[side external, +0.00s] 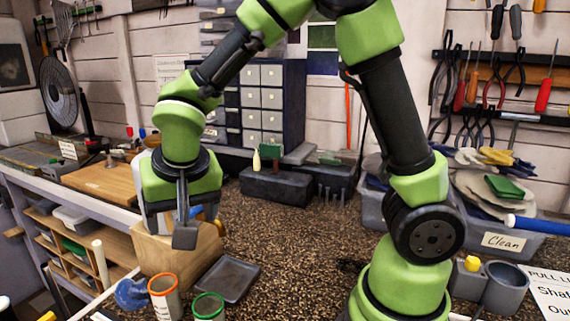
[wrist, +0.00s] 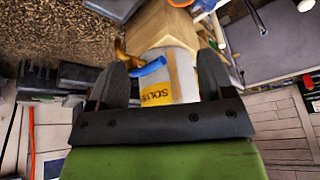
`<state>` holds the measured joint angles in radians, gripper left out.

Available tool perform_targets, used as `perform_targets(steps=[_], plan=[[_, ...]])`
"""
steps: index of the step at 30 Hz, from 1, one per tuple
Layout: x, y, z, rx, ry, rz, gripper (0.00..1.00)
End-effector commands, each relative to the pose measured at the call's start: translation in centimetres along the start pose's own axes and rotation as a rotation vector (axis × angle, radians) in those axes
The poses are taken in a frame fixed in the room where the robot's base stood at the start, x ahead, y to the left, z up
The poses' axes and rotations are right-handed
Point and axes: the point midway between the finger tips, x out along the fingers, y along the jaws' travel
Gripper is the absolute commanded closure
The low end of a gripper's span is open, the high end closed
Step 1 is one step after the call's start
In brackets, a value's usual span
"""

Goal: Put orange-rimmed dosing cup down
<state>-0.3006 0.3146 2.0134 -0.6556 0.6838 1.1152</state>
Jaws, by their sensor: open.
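The orange-rimmed dosing cup (side external: 165,299) stands upright at the bottom of the side view, in front of the wooden block (side external: 178,256). A green-rimmed cup (side external: 208,307) stands just right of it. My gripper (side external: 170,230) is open above and behind the orange-rimmed cup, near the block, and does not touch the cup. In the wrist view, a white container with a yellow label (wrist: 158,97) shows between the spread fingers of my gripper (wrist: 162,58). I cannot tell whether the fingers touch it.
A dark shallow tray (side external: 229,279) lies right of the block. A blue crumpled item (side external: 131,293) lies left of the orange-rimmed cup. Grey bins (side external: 276,186) and a drawer cabinet (side external: 270,105) stand behind. The speckled bench (side external: 300,245) is clear right of the tray.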

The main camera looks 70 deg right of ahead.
Motion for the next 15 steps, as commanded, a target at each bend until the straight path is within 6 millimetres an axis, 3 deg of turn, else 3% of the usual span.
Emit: perform_targets(steps=[1,6,9,15], plan=[[-2.1,1.3,-0.3,0.008,0.004,-0.029,0.26],[-7.5,5.4,0.8,-0.017,-0.003,-0.129,0.26],[-10.0,7.5,2.2,-0.044,0.006,-0.202,0.26],[-13.2,10.1,5.6,-0.117,0.054,-0.346,0.26]])
